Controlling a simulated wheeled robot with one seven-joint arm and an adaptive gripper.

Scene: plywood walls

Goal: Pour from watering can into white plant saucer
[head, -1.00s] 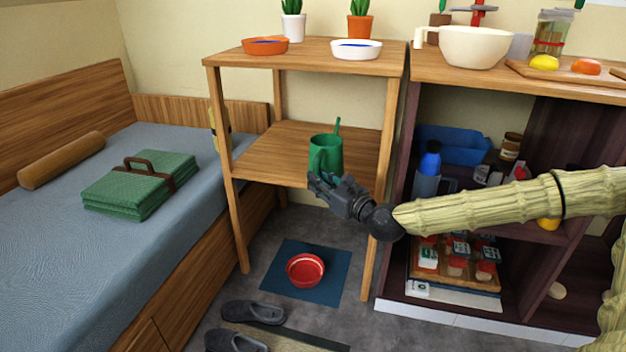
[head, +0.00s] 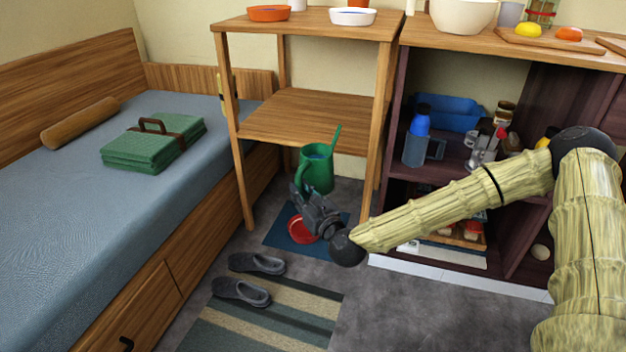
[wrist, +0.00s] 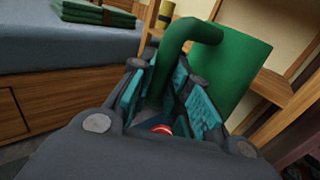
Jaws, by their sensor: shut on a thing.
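The green watering can (head: 317,170) is held up in front of the wooden shelf stand, below its middle board level. It is roughly upright, with its spout pointing up to the right and blue showing inside its top. My gripper (head: 304,197) is shut on its handle; in the wrist view the handle (wrist: 168,62) passes between the teal finger pads.
An orange saucer (head: 268,13) stands left of the white one. The shelf stand (head: 290,118) has a bare middle board. A red bowl (head: 300,229) lies on a blue mat below the can. Slippers (head: 242,292), the bed (head: 60,200) and the dark cabinet (head: 392,160) are nearby.

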